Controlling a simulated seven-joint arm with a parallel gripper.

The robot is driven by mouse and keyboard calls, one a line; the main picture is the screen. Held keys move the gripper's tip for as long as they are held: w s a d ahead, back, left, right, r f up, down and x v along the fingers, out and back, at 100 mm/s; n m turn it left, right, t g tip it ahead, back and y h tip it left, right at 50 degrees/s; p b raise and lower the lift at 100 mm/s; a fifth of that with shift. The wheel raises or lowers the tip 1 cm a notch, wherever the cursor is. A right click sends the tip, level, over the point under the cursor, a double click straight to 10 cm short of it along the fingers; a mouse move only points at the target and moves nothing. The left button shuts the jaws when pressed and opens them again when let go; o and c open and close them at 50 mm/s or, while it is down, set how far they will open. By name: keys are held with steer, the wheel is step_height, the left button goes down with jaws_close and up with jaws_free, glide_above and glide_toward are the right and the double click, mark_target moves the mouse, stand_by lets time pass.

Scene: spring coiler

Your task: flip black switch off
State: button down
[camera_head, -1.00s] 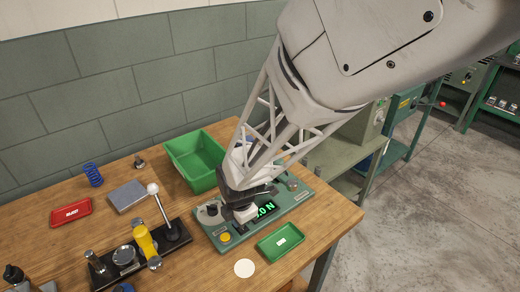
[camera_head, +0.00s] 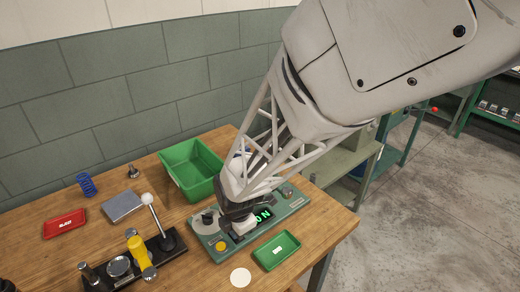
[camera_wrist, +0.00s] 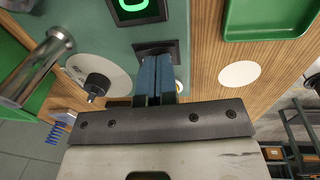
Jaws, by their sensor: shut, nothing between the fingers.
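The green tester panel (camera_head: 292,205) sits on the wooden bench, with a lit green display (camera_head: 263,215) and a yellow button (camera_head: 221,246). My gripper (camera_head: 241,229) is low over the panel's front, left of the display. In the wrist view my gripper (camera_wrist: 155,62) has its two blue-grey fingers together, with nothing between them. Their tips overlap a black square plate (camera_wrist: 174,46) on the panel, which appears to be the black switch's mount. The fingers hide the switch's lever and position. I cannot tell whether they touch it.
A round grey disc with a black knob (camera_wrist: 97,83) is beside the fingers. A green bin (camera_head: 190,168) stands behind the panel. A small green tray (camera_head: 277,250) and a white disc (camera_head: 241,277) lie in front. A lever press with a white ball (camera_head: 147,198) is at left.

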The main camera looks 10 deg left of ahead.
step_height(320, 180, up, 14)
steer(key=s+d, duration=0.1)
steer(key=shift+f, duration=0.2)
stand_by(0.4)
steer(key=shift+d, duration=0.15)
steer(key=shift+w+d+r+g+y, duration=0.15)
steer(key=shift+w+g+y, duration=0.3)
steer(key=shift+w+g, duration=0.4)
steer(key=shift+w+d+g+y, duration=0.1)
steer(key=shift+w+g+y, duration=0.45)
steer(key=shift+w, duration=0.5)
steer(key=x, duration=1.2)
steer(key=shift+w+d+f, duration=0.2)
steer(key=shift+d+f, duration=0.05)
steer(key=shift+f, duration=0.85)
steer(key=shift+w+a+f, duration=0.1)
